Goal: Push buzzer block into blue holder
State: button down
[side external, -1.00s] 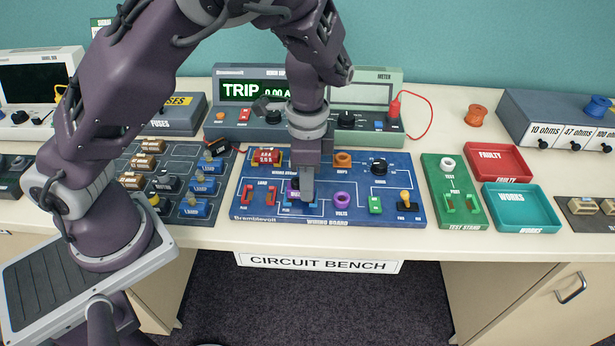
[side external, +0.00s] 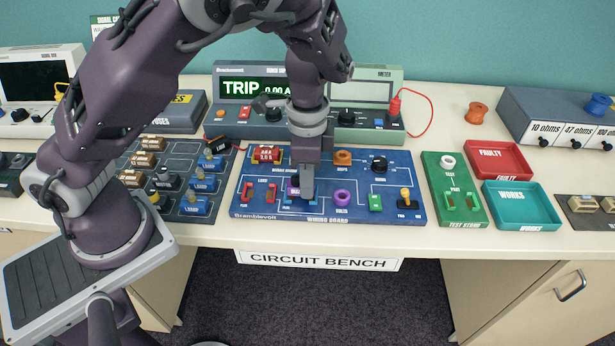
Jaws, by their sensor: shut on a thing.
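My gripper (side external: 306,188) is pointed down over the blue wiring board (side external: 240,205), left of its middle. I cannot tell from this view whether the block is fully seated in the holder.
A purple ring (side external: 342,197) stands just right of my gripper. Red clips (side external: 259,192) stand to its left, and a red battery block (side external: 267,154) behind. A yellow-topped switch (side external: 405,195) is at the board's right. The green test stand (side external: 470,216) lies further right.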

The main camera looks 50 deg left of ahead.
jog(key=shift+f, duration=0.55)
dwell(0.8)
jog(key=c, duration=1.1)
grip_release()
jog(key=shift+o, duration=0.2)
jog(key=o, duration=0.5)
jog(key=shift+r, duration=4)
